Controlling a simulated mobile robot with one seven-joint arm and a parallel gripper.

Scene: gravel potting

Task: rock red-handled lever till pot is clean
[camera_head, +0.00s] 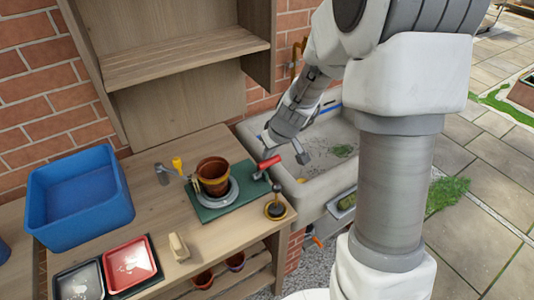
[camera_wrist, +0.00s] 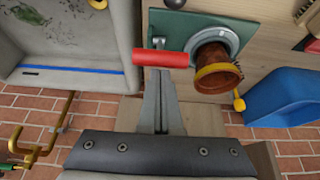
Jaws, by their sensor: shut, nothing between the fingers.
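The red-handled lever (camera_head: 268,162) stands at the right side of a green base plate (camera_head: 203,212). In the wrist view the pot (camera_wrist: 217,75) has a yellow band and darker brown patches.
A stone sink (camera_head: 325,155) lies right of the bench. A black-knobbed tool (camera_head: 276,208) stands at the bench's right front. A blue bin (camera_head: 80,200), a red tray (camera_head: 130,263), a black tray (camera_head: 80,283) and a small beige block (camera_head: 179,246) are left. A wooden shelf (camera_head: 185,55) rises behind.

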